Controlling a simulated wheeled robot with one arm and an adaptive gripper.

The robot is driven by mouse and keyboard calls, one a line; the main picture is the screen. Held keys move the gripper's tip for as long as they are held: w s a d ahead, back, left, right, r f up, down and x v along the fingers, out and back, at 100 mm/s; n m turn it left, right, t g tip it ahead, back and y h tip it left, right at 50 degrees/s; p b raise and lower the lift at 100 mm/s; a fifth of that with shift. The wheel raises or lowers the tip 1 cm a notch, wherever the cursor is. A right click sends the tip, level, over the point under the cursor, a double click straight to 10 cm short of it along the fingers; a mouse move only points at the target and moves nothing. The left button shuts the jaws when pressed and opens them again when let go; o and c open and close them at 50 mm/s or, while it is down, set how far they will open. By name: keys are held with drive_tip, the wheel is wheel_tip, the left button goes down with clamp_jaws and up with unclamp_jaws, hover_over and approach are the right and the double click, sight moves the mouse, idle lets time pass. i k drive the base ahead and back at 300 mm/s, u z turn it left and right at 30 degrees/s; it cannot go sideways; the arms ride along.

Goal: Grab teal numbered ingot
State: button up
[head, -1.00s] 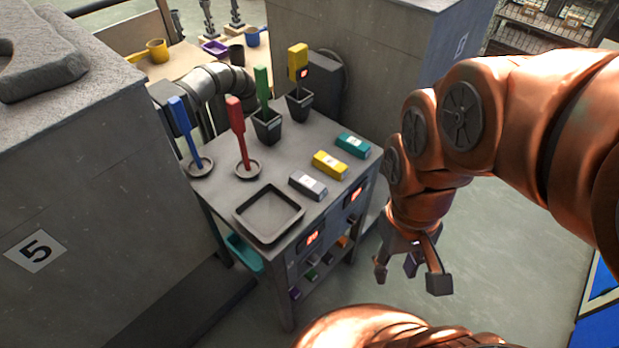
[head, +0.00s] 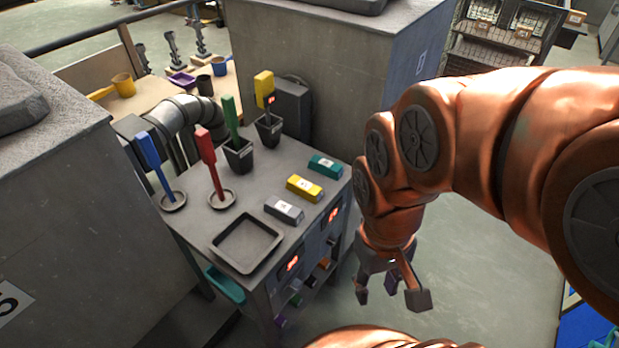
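The teal numbered ingot (head: 326,166) lies on the grey table top near its far right corner, at the end of a row with a yellow ingot (head: 304,188) and a grey ingot (head: 284,209). Each has a pale label on top; the number on the teal one is too small to read. My gripper (head: 391,296) hangs to the right of the table, below and nearer than the teal ingot. Its fingers are spread and nothing shows between them.
An empty tray (head: 218,243) sits at the table's front. Red (head: 209,165) and blue (head: 156,162) handled tools stand in round dishes; green (head: 230,120) and yellow (head: 264,88) ones stand in dark pots. Grey blocks flank the table. A lower shelf holds several small coloured bars (head: 309,281).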

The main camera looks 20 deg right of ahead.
sight(323, 165)
drive_tip(key=k, duration=0.5)
drive_tip(key=u, duration=1.75)
drive_tip(key=i, duration=1.1)
drive_tip(key=z, duration=1.9)
